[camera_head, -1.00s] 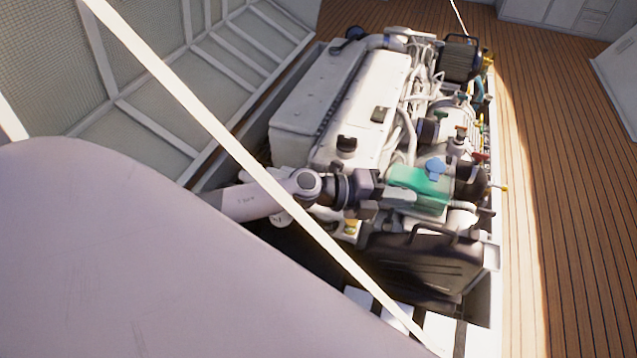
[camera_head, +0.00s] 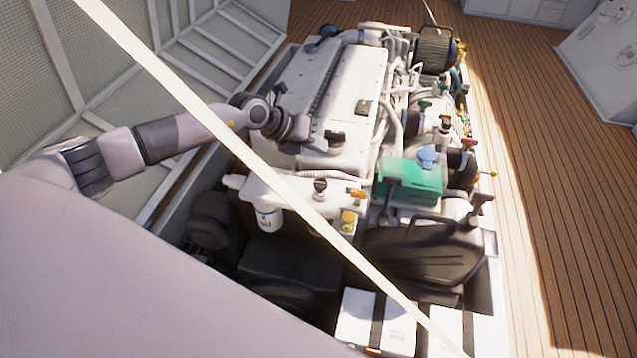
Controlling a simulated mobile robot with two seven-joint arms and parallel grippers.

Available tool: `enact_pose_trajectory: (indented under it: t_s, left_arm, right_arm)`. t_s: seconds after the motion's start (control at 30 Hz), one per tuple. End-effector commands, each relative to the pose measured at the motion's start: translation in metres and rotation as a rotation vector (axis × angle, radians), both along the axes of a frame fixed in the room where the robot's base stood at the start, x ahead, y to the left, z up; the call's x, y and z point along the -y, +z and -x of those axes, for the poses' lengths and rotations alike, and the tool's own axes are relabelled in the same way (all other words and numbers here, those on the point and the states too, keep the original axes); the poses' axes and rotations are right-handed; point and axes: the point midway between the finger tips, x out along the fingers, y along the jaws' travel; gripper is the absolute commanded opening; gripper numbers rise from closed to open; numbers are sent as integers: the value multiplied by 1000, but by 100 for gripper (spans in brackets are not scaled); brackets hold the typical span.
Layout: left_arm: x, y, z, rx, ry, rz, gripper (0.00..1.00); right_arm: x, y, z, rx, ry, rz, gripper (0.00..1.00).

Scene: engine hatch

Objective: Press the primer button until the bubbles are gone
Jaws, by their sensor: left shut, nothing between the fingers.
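My left gripper (camera_head: 306,128) is shut with nothing visible in it. It is over the front left part of the white engine cover (camera_head: 345,75). The front of the engine below it carries a white filter canister (camera_head: 268,219), a small black knob (camera_head: 320,187), an orange part (camera_head: 355,193) and a small yellowish bowl (camera_head: 348,222). I cannot tell for certain which part is the primer button, and no bubbles can be made out at this size. The gripper is apart from these front parts. My right gripper is not in view.
A green tank (camera_head: 412,178) with a blue cap (camera_head: 427,156) stands right of the front parts. White batteries (camera_head: 372,318) lie at the front of the bay. A pale diagonal bar (camera_head: 215,145) crosses the view. The raised hatch (camera_head: 110,50) is at left, the wooden deck (camera_head: 545,200) at right.

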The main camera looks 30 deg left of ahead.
Motion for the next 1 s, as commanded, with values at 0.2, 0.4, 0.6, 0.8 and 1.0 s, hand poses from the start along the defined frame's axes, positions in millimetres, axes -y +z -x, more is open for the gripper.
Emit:
enact_pose_trajectory:
  t_s: [0.2,0.4,0.6,0.8,1.0]
  left_arm:
    - [0,-1,0,0,0,2,0]
    - [1,-15,0,1,-1,3,0]
    - [1,-39,0,1,0,4,0]
    - [1,-61,0,1,0,4,0]
    - [1,-79,0,0,0,5,0]
  right_arm:
    - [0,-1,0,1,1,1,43]
    - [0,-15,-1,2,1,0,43]
    - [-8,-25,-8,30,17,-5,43]
    - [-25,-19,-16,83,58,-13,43]
    - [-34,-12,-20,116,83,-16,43]
